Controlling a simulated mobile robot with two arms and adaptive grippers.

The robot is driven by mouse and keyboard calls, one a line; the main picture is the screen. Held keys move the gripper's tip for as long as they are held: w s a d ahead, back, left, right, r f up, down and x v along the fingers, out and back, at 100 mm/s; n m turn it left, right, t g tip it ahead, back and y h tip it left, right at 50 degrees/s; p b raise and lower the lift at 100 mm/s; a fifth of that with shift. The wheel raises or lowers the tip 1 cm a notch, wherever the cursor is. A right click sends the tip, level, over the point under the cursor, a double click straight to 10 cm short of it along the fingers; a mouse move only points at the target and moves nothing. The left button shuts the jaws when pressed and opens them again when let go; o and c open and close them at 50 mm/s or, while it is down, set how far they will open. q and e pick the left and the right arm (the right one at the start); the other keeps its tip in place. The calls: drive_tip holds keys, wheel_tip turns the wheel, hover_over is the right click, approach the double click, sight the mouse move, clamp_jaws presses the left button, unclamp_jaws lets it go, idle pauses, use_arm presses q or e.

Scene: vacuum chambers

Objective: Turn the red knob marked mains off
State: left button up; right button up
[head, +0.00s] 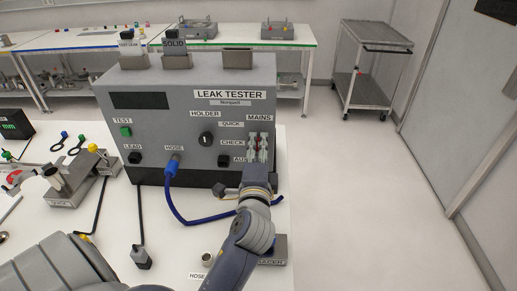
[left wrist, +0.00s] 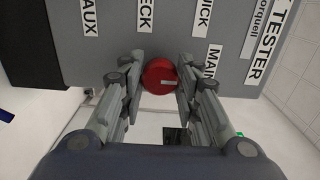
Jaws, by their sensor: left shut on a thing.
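The red knob (left wrist: 158,72) marked mains shows in the left wrist view, with a short pale mark on its face. It sits on the front of the grey leak tester (head: 180,110), beside the MAINS label (left wrist: 211,60). My left gripper (head: 258,143) reaches the tester's front just below the MAINS label. Its two fingers (left wrist: 160,78) are closed on opposite sides of the knob. In the head view the fingers mostly hide the knob. My right gripper is not in view.
A black selector knob (head: 206,139) and a black AUX knob (head: 223,160) are left of my gripper. A blue hose (head: 190,218) loops below the tester and passes by my wrist. A grey cart (head: 370,65) stands at the back right, with open floor before it.

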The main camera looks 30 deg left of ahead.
use_arm(q)
drive_tip(key=o, duration=1.1)
drive_tip(key=shift+c, duration=0.2)
